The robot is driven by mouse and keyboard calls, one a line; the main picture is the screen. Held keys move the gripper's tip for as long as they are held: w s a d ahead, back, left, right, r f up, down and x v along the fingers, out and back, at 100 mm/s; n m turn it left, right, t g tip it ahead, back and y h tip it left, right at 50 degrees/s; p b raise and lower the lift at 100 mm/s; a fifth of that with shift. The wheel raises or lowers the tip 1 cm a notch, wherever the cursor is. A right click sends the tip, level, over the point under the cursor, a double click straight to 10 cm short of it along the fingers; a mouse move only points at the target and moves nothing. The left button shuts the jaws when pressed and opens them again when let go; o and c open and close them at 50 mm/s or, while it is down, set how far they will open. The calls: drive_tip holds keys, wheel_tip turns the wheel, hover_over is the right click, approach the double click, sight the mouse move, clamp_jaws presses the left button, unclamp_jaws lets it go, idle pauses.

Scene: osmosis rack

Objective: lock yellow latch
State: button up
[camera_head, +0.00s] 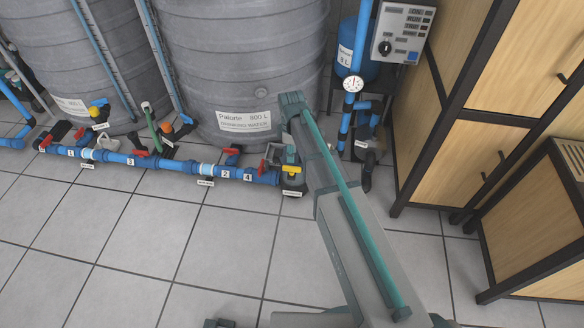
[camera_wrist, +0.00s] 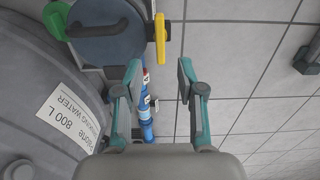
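The yellow latch (camera_wrist: 160,41) is a flat yellow bar at the right edge of a round blue-grey housing (camera_wrist: 108,31) in the wrist view. In the head view the yellow latch (camera_head: 291,169) shows low beside the right tank, at the right end of the blue pipe. My gripper (camera_wrist: 159,82) is open and empty. The latch lies ahead of the gap between its fingers, toward the top of the wrist view, and I see no contact. In the head view my arm hides part of the area around the latch, and the fingertips cannot be made out clearly.
The large grey tank (camera_head: 245,60) stands close behind the latch. A blue pipe (camera_head: 180,166) with red valve handles runs along the floor to the left. A green handle (camera_wrist: 56,19) is near the housing. Wooden cabinets (camera_head: 470,120) stand at right. The tiled floor in front is clear.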

sight(292, 167)
wheel_tip(292, 167, down, 8)
drive_tip(key=b, duration=0.3)
drive_tip(key=shift+r, duration=0.1)
drive_tip(key=shift+c, duration=0.3)
clamp_jaws()
